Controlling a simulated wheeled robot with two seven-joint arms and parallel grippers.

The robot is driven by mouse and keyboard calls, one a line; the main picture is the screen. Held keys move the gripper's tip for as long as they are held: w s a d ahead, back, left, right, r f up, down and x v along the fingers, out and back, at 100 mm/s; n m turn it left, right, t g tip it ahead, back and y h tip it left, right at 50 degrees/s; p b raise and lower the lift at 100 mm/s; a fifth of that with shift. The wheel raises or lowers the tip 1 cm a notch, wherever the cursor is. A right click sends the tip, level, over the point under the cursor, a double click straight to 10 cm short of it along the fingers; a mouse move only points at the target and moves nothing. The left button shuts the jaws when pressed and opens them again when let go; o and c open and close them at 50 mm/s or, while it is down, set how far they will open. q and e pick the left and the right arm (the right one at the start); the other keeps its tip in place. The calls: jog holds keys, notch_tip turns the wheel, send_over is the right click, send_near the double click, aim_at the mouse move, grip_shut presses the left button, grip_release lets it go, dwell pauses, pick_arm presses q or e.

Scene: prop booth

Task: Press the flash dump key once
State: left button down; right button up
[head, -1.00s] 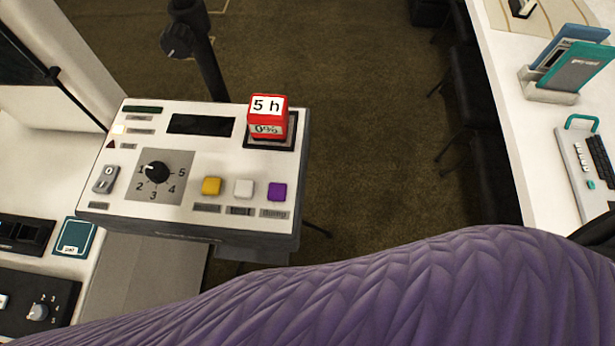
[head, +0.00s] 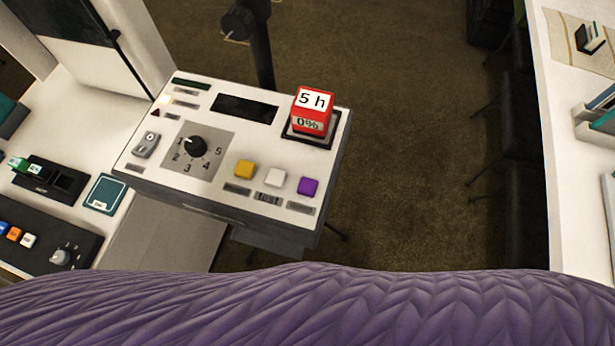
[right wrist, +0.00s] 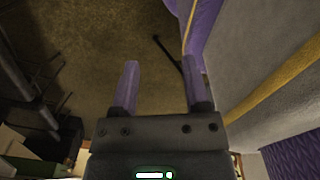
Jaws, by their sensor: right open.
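A white flash unit console (head: 145,180) stands left of centre in the head view. Three square keys sit in a row along its front edge: a yellow key (head: 245,169), a white key (head: 275,177) and a purple key (head: 308,186). Small dark labels lie below them, too blurred to read surely; nothing covers the keys. My right gripper (right wrist: 160,82) is open and empty in the right wrist view, with brown carpet beyond its fingers. Neither gripper shows in the head view, and the console is not identifiable in the right wrist view.
The console also bears a numbered dial (head: 196,146), a rocker switch (head: 146,145), a dark display (head: 245,108) and a red-and-white block (head: 313,110). A dark post (head: 261,55) rises behind it. A white counter (head: 565,190) runs along the right. Open carpet (head: 410,150) lies between.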

grip_shut()
dwell(1.5)
